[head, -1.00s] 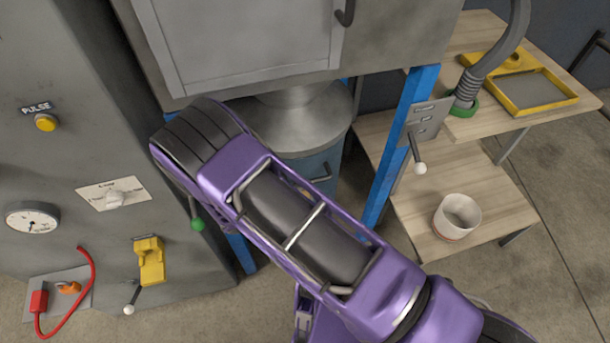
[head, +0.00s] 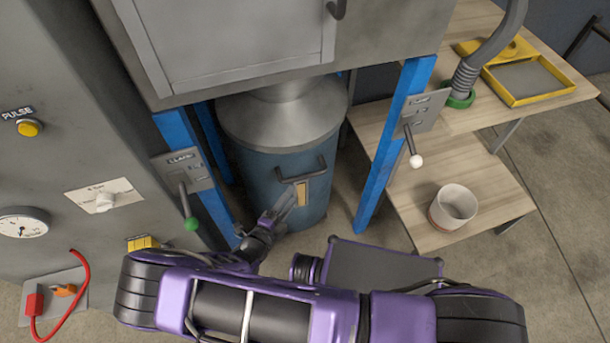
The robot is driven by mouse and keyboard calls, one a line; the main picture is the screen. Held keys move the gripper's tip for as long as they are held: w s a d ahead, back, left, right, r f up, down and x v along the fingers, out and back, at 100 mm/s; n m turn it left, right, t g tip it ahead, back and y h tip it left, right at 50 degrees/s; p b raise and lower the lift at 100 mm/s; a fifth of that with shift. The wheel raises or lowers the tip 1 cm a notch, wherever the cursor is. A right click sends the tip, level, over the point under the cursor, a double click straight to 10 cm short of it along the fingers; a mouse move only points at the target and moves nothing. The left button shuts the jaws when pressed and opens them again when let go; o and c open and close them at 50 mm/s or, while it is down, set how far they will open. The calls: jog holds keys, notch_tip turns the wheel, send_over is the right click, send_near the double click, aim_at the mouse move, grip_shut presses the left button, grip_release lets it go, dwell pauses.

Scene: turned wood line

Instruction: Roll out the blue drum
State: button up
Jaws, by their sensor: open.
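The blue drum (head: 262,178) stands on the floor under the grey cabinet, between blue posts. A grey conical lid or hood (head: 285,122) sits over its top. A dark bar handle (head: 302,172) is on its front, with a tan label below it. My gripper (head: 288,204) is low in front of the drum, just below the handle, and appears small. It is open and not around the handle. Whether its fingertips touch the drum cannot be told. A lever with a green knob (head: 190,222) hangs on the left post's plate.
A lever with a white knob (head: 415,160) is on the right blue post (head: 392,150). A wooden shelf unit (head: 440,155) at right holds a white pot (head: 453,206) and a yellow tray (head: 530,78). The grey control panel (head: 60,130) stands at left. Floor in front is partly covered by my arm.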

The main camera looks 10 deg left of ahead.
aim_at(305, 175)
jog(key=x, duration=1)
jog(key=shift+c, duration=0.2)
grip_shut()
jog(key=shift+s+f, duration=0.1)
dwell(0.9)
